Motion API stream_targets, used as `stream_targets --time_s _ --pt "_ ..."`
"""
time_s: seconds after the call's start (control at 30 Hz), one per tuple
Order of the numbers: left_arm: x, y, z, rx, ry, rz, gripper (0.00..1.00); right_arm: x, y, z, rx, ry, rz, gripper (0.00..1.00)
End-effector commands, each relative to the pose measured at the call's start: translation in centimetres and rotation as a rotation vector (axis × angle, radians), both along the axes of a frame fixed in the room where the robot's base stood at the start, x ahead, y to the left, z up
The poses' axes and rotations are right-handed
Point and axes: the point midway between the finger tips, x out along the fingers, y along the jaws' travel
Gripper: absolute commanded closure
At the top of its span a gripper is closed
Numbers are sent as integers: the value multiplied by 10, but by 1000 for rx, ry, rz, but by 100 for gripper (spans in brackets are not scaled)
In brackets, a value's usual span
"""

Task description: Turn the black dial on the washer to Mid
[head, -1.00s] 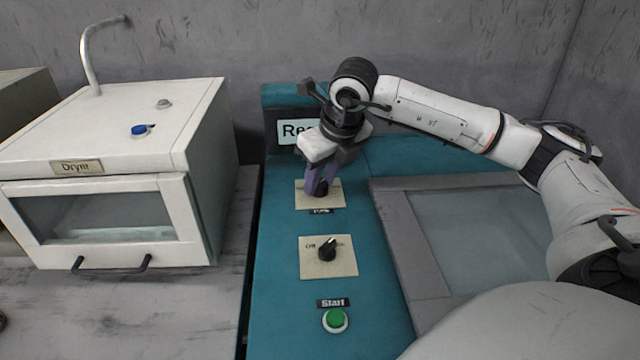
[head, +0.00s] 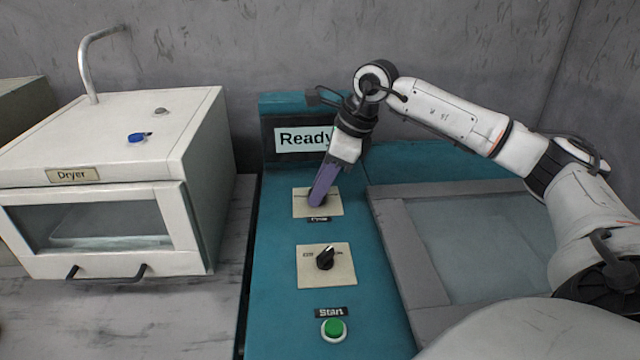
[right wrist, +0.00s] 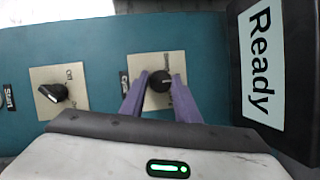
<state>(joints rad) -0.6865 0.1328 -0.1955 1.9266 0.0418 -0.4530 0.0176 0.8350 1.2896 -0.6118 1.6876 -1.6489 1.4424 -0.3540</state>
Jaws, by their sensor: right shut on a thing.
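The teal washer (head: 290,230) has two black dials on beige plates. My right gripper (head: 318,202) reaches down to the upper plate (head: 331,209), its purple fingers hiding most of the dial there. In the right wrist view the upper black dial (right wrist: 160,82) sits between the two fingers of my right gripper (right wrist: 158,92), which are shut on it. The markings on its plate are too small or covered to read. The lower black dial (head: 325,259) is free, and also shows in the right wrist view (right wrist: 55,92). My left gripper is not in view.
A "Ready" sign (head: 299,139) stands behind the upper dial. A green Start button (head: 334,329) is at the washer's front. A glass lid (head: 470,240) with a grey frame lies to the right. A white dryer (head: 110,150) with a blue knob stands on the left.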

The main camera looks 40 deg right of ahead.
Motion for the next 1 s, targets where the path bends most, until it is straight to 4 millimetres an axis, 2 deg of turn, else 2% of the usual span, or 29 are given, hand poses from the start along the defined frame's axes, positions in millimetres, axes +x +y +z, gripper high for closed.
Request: stream_targets --time_s 0.6,0.63,0.73,1.0 --pt "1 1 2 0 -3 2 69 0 -1 0 -3 -1 41 94" --pt "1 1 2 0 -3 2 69 0 -1 0 -3 -1 41 68" --pt "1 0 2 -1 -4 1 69 0 -1 0 -3 -1 41 53" --pt "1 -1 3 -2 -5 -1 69 0 -1 0 -2 0 40 53"
